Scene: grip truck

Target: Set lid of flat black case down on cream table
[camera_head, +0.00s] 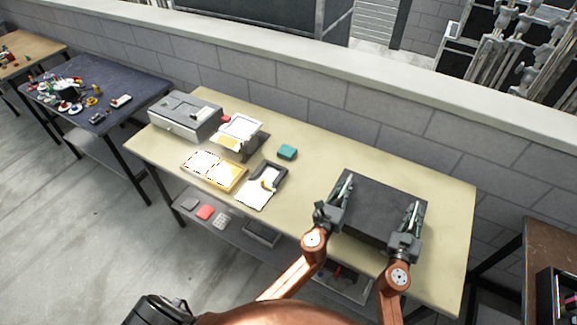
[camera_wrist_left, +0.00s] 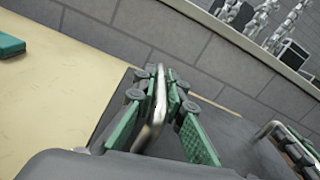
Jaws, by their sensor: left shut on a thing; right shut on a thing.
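The flat black lid (camera_head: 380,200) is a dark rectangular slab at the right part of the cream table (camera_head: 310,135). It shows in the left wrist view as a dark grey surface (camera_wrist_left: 232,130). My left gripper (camera_head: 346,187) is shut on a metal handle (camera_wrist_left: 157,95) at the lid's left side. My right gripper (camera_head: 412,215) is shut on the handle at the lid's right side; part of that handle shows in the left wrist view (camera_wrist_left: 285,130). I cannot tell whether the lid touches the table or whether a case is under it.
A teal block (camera_head: 287,152), a clipboard (camera_head: 262,186), an orange-framed tray (camera_head: 213,170), a paper stand (camera_head: 240,133) and a grey box (camera_head: 184,115) stand to the left. A grey block wall (camera_head: 330,110) runs behind the table. The tabletop right of the lid is clear.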

